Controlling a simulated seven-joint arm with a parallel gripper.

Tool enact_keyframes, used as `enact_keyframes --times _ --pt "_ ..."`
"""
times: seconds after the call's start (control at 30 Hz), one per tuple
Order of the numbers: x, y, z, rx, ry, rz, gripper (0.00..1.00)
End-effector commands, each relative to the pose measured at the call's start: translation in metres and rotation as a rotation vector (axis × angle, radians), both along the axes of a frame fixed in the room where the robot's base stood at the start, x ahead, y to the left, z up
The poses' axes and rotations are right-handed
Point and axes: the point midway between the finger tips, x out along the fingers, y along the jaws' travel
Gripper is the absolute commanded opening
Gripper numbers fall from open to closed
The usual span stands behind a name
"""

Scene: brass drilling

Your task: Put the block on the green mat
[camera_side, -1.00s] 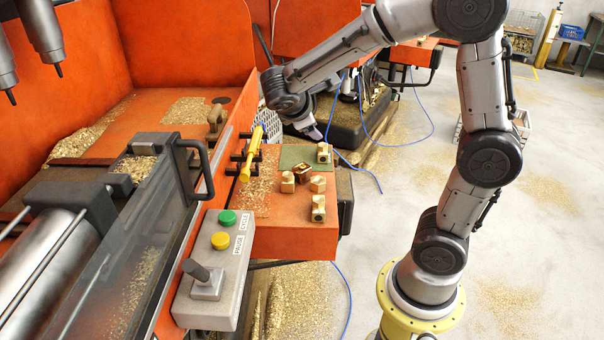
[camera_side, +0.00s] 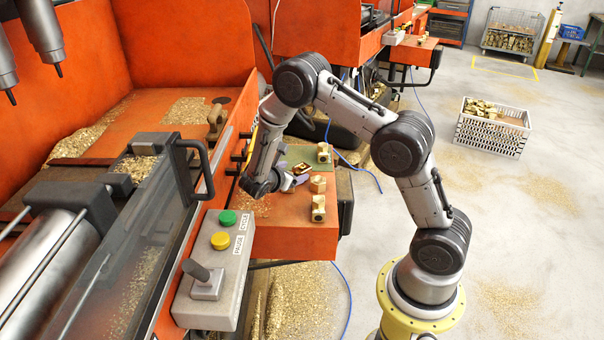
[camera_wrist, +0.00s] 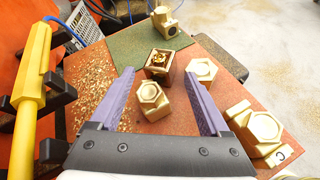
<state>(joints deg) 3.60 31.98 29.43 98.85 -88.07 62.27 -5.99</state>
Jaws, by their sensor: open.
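The green mat (camera_wrist: 139,43) lies at the far end of the orange shelf and also shows in the side view (camera_side: 297,153). A brass block (camera_wrist: 164,19) stands on it. A darker, hollow block with shavings inside (camera_wrist: 160,62) sits by the mat's near edge. A brass block with a hexagonal face (camera_wrist: 148,100) lies nearer, between my fingers in the wrist picture. Another brass block (camera_wrist: 203,71) is to the right, and a larger one (camera_wrist: 257,130) is at the lower right. My gripper (camera_wrist: 155,82) is open and empty, low over the shelf; whether it touches a block is unclear.
A yellow tool (camera_wrist: 32,90) rests in black holders along the shelf's left side. Brass shavings (camera_wrist: 95,92) cover the shelf's left part. A control box with buttons (camera_side: 215,258) stands at the near left. A white crate (camera_side: 490,130) is on the floor.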

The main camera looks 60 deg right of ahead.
Motion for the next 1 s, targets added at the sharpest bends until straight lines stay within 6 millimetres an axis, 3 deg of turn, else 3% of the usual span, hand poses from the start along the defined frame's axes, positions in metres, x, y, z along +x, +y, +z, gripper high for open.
enact_keyframes --times 0.6,0.87,0.9,1.0 --pt "0.004 -0.055 -0.035 0.001 0.000 -0.003 0.80" --pt "0.005 -0.057 -0.036 0.000 -0.002 -0.001 0.80" --pt "0.005 -0.057 -0.036 0.000 -0.002 -0.001 0.78" --pt "0.005 -0.057 -0.036 0.000 -0.002 -0.001 0.60"
